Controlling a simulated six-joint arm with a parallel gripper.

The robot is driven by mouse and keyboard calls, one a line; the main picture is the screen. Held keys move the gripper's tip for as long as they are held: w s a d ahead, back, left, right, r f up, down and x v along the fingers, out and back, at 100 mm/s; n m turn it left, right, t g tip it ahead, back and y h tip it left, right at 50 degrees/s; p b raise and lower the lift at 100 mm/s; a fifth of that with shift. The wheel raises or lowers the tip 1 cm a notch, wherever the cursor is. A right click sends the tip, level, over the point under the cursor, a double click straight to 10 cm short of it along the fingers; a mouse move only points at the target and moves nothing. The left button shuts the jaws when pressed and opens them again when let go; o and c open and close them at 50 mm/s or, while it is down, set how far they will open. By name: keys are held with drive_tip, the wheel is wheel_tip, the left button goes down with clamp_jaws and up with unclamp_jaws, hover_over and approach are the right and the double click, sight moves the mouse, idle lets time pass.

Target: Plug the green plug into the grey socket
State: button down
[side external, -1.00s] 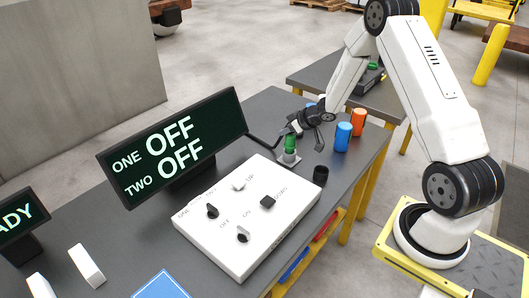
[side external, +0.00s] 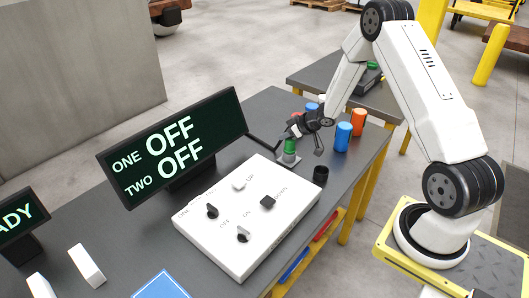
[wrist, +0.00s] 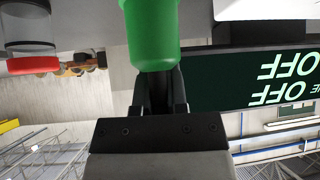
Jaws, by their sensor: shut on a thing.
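The green plug (side external: 290,146) is upright at the top of the grey socket (side external: 288,159), near the back of the dark table. Its lower end meets the socket; how deep it sits I cannot tell. My gripper (side external: 296,133) is at the plug, reaching in from the upper right, and is shut on it. In the wrist view the green plug (wrist: 150,35) fills the top middle, right at the fingertips (wrist: 158,82). The grey socket cannot be made out in the wrist view.
A blue cylinder (side external: 342,136) and an orange cylinder (side external: 358,122) stand right of my gripper. A black cup (side external: 320,175) stands in front. A white switch panel (side external: 235,235) lies nearer, and a display reading ONE OFF, TWO OFF (side external: 130,180) stands left.

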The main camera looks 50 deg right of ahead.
drive_tip(key=c, duration=0.6)
unclamp_jaws()
drive_tip(key=shift+s+r, duration=0.1)
drive_tip(key=shift+v, duration=3.7)
drive_tip(key=s+a+r+m+g+h, duration=0.1)
drive_tip(key=a+r, duration=0.2)
drive_tip(key=a, duration=0.2)
drive_tip(key=s+a+r+g+h, duration=0.1)
drive_tip(key=a+r+h, duration=0.1)
drive_tip(key=a, duration=0.3)
drive_tip(key=s+a+g, duration=0.1)
drive_tip(key=s+a, duration=0.3)
drive_tip(key=s+a+r+g+y, duration=0.1)
drive_tip(key=s+a+g, duration=0.1)
drive_tip(key=s+a, duration=0.2)
drive_tip(key=s+a+r+g, duration=0.1)
drive_tip(key=s+a, duration=0.3)
drive_tip(key=s, duration=0.1)
drive_tip(key=shift+a+r+m+g+y, duration=0.15)
drive_tip(key=shift+a+m+g+y, duration=0.15)
drive_tip(key=shift+g, duration=0.1)
